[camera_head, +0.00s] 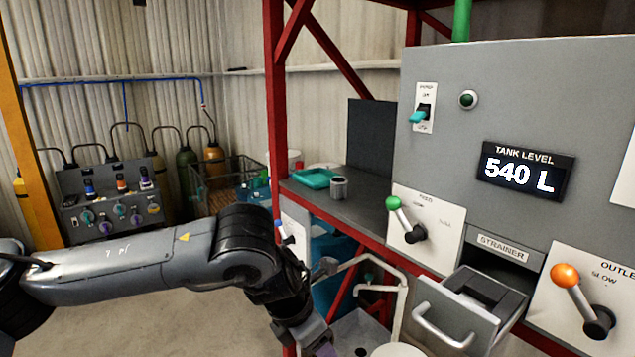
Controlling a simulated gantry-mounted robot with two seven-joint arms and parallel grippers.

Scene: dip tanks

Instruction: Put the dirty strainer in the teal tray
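The teal tray (315,178) lies on the dark shelf, left of the control panel, and looks empty. A small grey cylindrical cup or strainer (339,188) stands upright on the shelf just right of the tray; I cannot tell whether it is clean or dirty. The drawer (447,318) under the STRAINER label is pulled out, its inside dark, and I cannot make out a strainer in it. My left gripper (323,345) points down at the bottom edge, left of the drawer and below the shelf, with its fingertips cut off. My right gripper is out of view.
A green-knobbed lever (402,218) and an orange-knobbed lever (582,298) stick out on either side of the drawer. A red frame post (275,100) stands left of the shelf. A pale bent pipe (365,262) rises beside my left gripper.

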